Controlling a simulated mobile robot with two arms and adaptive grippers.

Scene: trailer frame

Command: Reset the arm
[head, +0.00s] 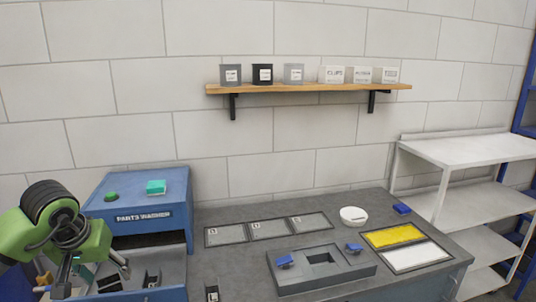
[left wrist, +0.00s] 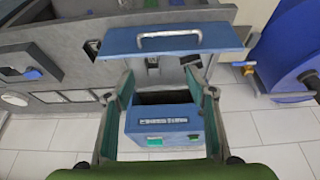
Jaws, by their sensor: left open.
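My left gripper (head: 92,278) is at the lower left of the head view, on its green arm with black joints. Its two fingers are spread in front of the blue parts washer (head: 140,222), over the grey basin area. In the left wrist view the open gripper (left wrist: 160,82) has one finger on each side, with nothing held between them. My right gripper is not in view.
The grey bench holds a fixture block (head: 320,268), a white round dish (head: 353,216), and yellow (head: 393,236) and white (head: 412,257) panels. A wall shelf (head: 310,87) carries several boxes. White shelving (head: 470,150) stands right.

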